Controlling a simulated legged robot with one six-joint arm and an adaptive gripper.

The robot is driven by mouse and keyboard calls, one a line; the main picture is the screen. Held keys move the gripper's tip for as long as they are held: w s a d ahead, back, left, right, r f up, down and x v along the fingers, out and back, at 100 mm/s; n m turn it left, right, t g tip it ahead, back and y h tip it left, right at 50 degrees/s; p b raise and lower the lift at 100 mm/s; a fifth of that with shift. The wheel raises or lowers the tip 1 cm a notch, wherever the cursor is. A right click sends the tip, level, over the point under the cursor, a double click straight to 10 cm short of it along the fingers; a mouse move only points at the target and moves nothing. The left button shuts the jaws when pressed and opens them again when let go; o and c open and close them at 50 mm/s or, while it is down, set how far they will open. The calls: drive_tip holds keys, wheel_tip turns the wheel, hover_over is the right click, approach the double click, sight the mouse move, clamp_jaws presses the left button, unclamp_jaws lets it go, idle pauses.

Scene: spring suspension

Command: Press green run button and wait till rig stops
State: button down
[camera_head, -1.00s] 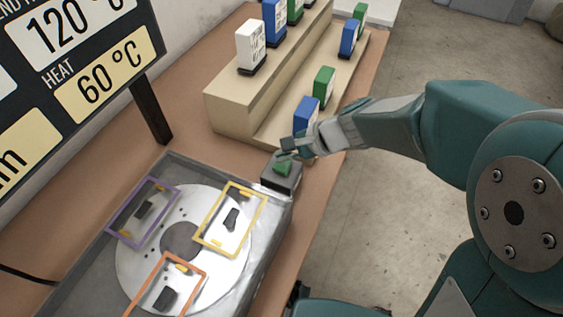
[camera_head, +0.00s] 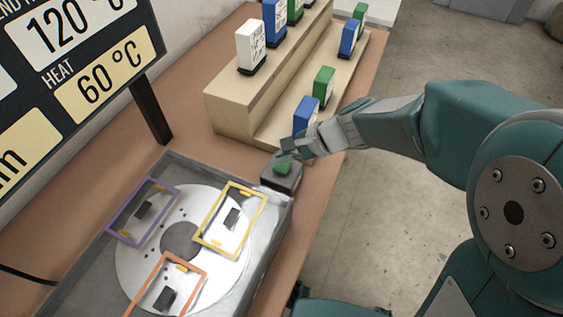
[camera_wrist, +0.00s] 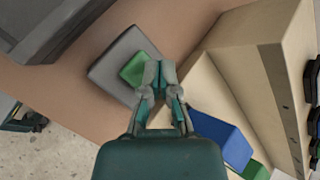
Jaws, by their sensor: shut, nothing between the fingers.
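The green run button (camera_head: 283,168) sits on top of a small grey box (camera_head: 283,180) at the corner of the rig. In the wrist view the green button (camera_wrist: 134,68) lies just left of my fingertips, on the grey box (camera_wrist: 108,66). My gripper (camera_head: 286,153) is shut and empty, close above the button's far side; I cannot tell whether it touches. The closed fingertips also show in the wrist view (camera_wrist: 159,72). The rig's round metal plate (camera_head: 180,285) carries a purple frame (camera_head: 112,225), a yellow frame (camera_head: 262,212) and an orange frame (camera_head: 197,290).
A beige stepped shelf (camera_head: 228,117) with several blue, green and white blocks stands behind the button box, close to my gripper. A dark display board (camera_head: 110,82) reads 120 °C and HEAT 60 °C at the left. Open floor (camera_head: 370,215) lies right of the brown table (camera_head: 180,115).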

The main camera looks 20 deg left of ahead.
sight(284, 164)
drive_tip(key=shift+f, duration=0.1)
idle(0.3)
drive_tip(key=shift+d+f, duration=0.1)
drive_tip(key=shift+f, duration=0.15)
drive_tip(key=shift+f, duration=0.6)
idle(0.8)
drive_tip(key=shift+r, duration=1.05)
drive_tip(key=shift+r, duration=2.5)
